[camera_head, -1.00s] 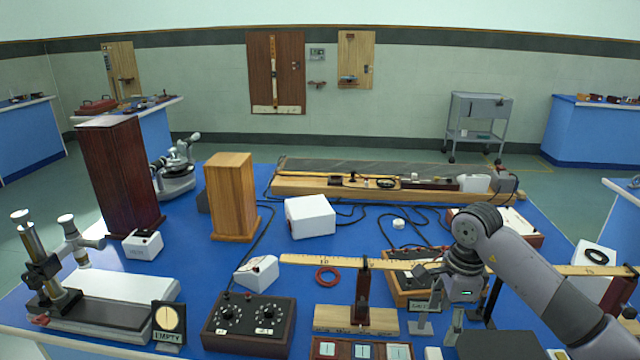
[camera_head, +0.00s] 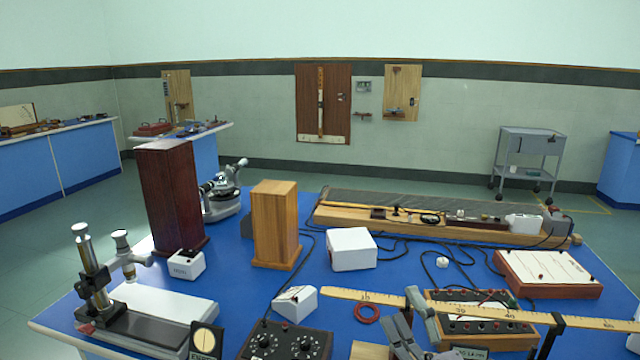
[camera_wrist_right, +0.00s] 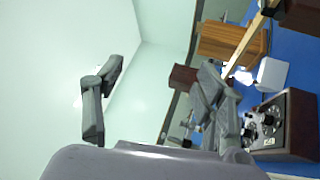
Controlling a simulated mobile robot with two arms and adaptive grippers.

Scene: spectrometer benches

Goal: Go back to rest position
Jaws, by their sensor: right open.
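My right gripper (camera_head: 408,318) is at the bottom edge of the head view, right of centre, with its grey fingers pointing up. It is open and empty. Its fingers stand in front of the wooden metre scale (camera_head: 465,309) and beside the box with terminals (camera_head: 490,322); I cannot tell the exact gap. In the right wrist view the two fingers (camera_wrist_right: 158,92) are wide apart with only wall and room between them. My left gripper is in neither view.
The blue bench (camera_head: 345,285) is crowded. A dark wooden pillar (camera_head: 172,198), a lighter wood block (camera_head: 275,225), a microscope (camera_head: 105,290) and a dial box (camera_head: 285,343) stand on it. A long wooden bench apparatus (camera_head: 450,228) lies at the back. A grey trolley (camera_head: 530,155) stands beyond.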

